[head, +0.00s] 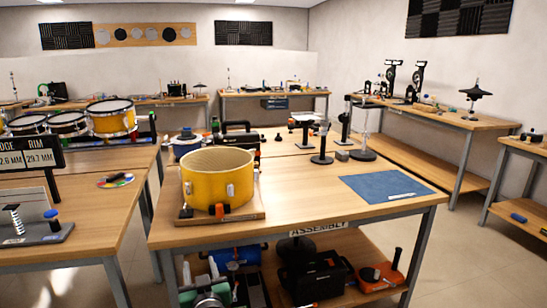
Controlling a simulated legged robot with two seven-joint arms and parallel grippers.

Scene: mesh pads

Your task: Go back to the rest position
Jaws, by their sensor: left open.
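My right gripper is not in view. A yellow drum shell (217,182) stands upright on a wooden board on the table, well above my left gripper and apart from it.
A blue mat (386,187) lies at the table's right. Black stands (322,145) are behind it. The lower shelf holds a black case (320,275) and an orange tool (380,277). A left bench holds drums (112,118) and a gauge sign (30,150). Floor shows between the benches.

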